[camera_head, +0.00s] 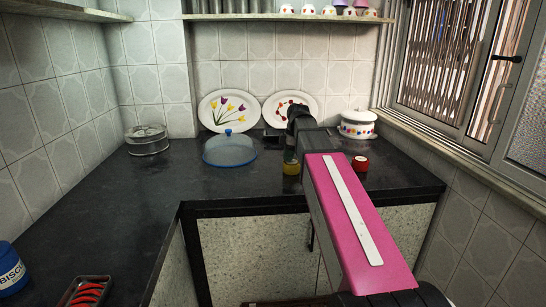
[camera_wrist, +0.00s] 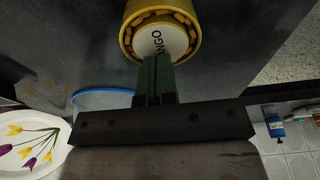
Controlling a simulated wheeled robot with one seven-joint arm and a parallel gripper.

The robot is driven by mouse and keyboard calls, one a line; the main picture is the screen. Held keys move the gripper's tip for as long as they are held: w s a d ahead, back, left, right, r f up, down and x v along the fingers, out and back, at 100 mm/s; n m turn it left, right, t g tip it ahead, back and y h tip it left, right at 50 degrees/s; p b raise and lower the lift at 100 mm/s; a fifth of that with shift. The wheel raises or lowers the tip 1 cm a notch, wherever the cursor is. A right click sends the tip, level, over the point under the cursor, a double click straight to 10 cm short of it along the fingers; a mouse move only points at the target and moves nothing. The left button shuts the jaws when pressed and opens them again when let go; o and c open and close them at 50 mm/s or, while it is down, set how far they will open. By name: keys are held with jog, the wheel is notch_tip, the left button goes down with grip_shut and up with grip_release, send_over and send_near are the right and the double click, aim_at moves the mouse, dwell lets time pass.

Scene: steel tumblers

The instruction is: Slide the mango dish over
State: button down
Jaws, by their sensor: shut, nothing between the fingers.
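The mango dish (camera_wrist: 160,36) is a round yellow container with a white label reading "NGO", the rest of the word hidden; it is at the top of the wrist view. In the head view the yellow dish (camera_head: 291,168) sits on the dark counter near its front edge, partly hidden by my gripper. My gripper (camera_wrist: 155,60) is shut and empty, its dark green fingers ending at the dish's near side. In the head view my gripper (camera_head: 291,155) points down just behind or above the dish. Whether the fingertips touch it I cannot tell.
A small red container (camera_head: 360,162) stands to the right, beyond my arm. A blue clear dome (camera_head: 230,151) is to the left. Two decorated plates (camera_head: 228,110) lean on the back wall; a white pot (camera_head: 357,125) is back right. The counter's left stretch is mostly clear.

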jog(key=d, duration=0.3)
jog(key=d+f, duration=0.1)
jog(key=d, duration=0.1)
jog(key=shift+s+d, duration=0.15)
jog(key=shift+s, duration=0.15)
jog(key=shift+w+r, duration=0.1)
jog(key=shift+r, duration=0.05)
jog(key=shift+w+d+r, duration=0.1)
jog(key=shift+w+r, duration=0.05)
jog(key=shift+r, duration=0.5)
